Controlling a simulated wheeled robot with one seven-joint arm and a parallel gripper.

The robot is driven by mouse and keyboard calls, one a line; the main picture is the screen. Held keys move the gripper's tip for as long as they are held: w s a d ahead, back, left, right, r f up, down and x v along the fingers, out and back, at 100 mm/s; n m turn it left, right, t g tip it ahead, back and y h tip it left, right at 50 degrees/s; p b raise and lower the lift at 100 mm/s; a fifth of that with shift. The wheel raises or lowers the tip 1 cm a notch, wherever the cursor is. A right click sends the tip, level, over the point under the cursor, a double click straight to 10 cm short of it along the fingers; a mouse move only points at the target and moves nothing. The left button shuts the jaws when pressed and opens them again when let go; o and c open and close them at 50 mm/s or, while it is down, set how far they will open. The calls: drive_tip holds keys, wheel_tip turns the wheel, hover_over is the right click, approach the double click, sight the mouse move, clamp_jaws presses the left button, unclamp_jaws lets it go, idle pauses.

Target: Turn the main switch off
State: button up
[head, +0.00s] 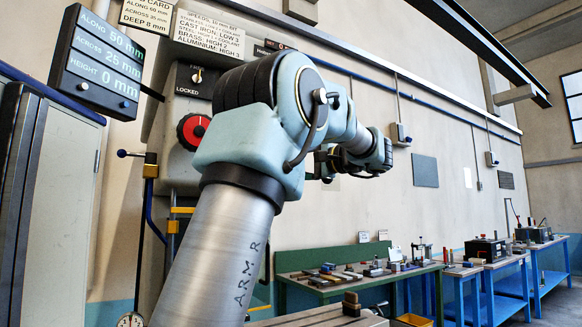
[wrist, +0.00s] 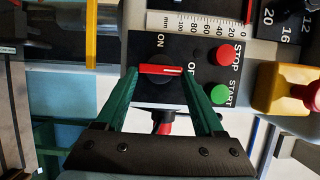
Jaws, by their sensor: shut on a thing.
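In the wrist view the main switch (wrist: 160,70) is a black rotary knob with a red handle on a dark panel (wrist: 190,52). An ON label stands above it and a partly hidden OFF label to its right. The handle lies across the picture, with its white mark on the right half, toward OFF. My gripper (wrist: 163,76) has its two green fingers on either side of the handle and is shut on it. In the head view my arm hides this panel and my gripper cannot be made out.
Close right of the switch are a red STOP button (wrist: 226,55) and a green START button (wrist: 220,94). Beyond is a yellow box (wrist: 272,88) with a red button. A ruler strip (wrist: 190,21) runs above. Workbenches (head: 300,262) line the wall.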

idle(0.4)
drive_tip(key=o, duration=1.4)
drive_tip(key=b+v, duration=0.2)
drive_tip(key=v, duration=0.8)
drive_tip(key=shift+s+d+b, duration=0.25)
drive_tip(key=shift+d+b, duration=0.05)
